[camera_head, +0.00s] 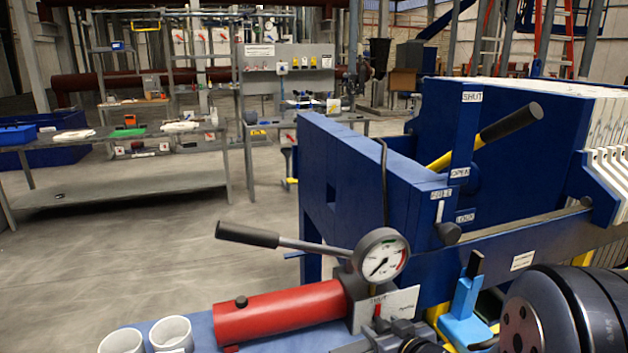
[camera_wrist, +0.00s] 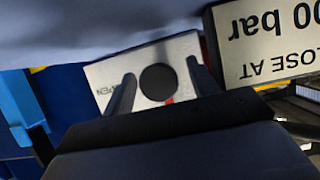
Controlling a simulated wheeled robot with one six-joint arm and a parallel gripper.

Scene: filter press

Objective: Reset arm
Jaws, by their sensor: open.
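In the wrist view my gripper (camera_wrist: 163,85) is open, its two dark fingers spread. Between them, beyond the tips, shows a round black knob (camera_wrist: 158,83) with a bit of red beside it. It sits in front of a pale plate (camera_wrist: 103,72) with a partly hidden "OPEN" label. I cannot tell whether the fingers touch the knob. Nothing is seen held. In the head view my dark arm (camera_head: 565,315) fills the lower right corner and reaches left towards the pump's plate (camera_head: 400,302), marked "SHUT", with a small red lever (camera_head: 377,311).
A red pump cylinder (camera_head: 280,312), dial gauge (camera_head: 381,255) and black-handled lever (camera_head: 248,235) stand close by. The blue press (camera_head: 370,180) has a yellow lever with black grip (camera_head: 511,122). White cups (camera_head: 171,333) stand lower left.

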